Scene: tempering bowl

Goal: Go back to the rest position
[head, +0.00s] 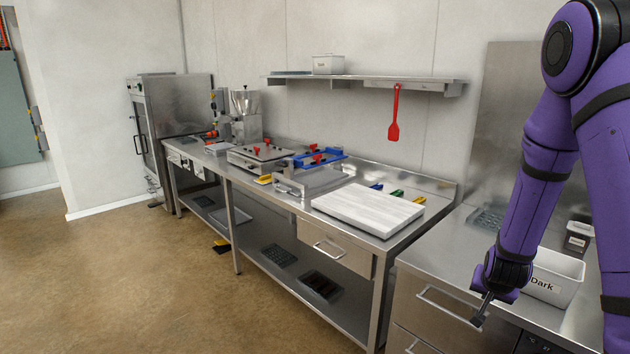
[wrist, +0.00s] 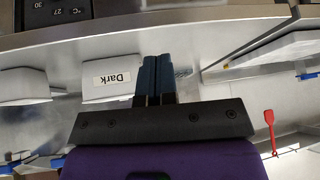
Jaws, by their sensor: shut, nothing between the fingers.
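My gripper (head: 481,318) hangs low at the right of the head view, in front of the steel counter's edge. Its fingers are shut together and empty; they also show in the wrist view (wrist: 158,75). The white bin labelled Dark (head: 553,278) stands on the counter just right of my gripper, apart from it as far as I can tell. In the wrist view the Dark bin (wrist: 105,90) appears upside down, beside the fingers. My purple arm covers part of the right side of the head view.
A white board (head: 368,208) lies on the long steel bench to the left. A red spatula (head: 394,115) hangs below the wall shelf (head: 440,87). A drawer handle (head: 450,304) sticks out near my gripper. A small dark-topped container (head: 578,238) stands behind the Dark bin.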

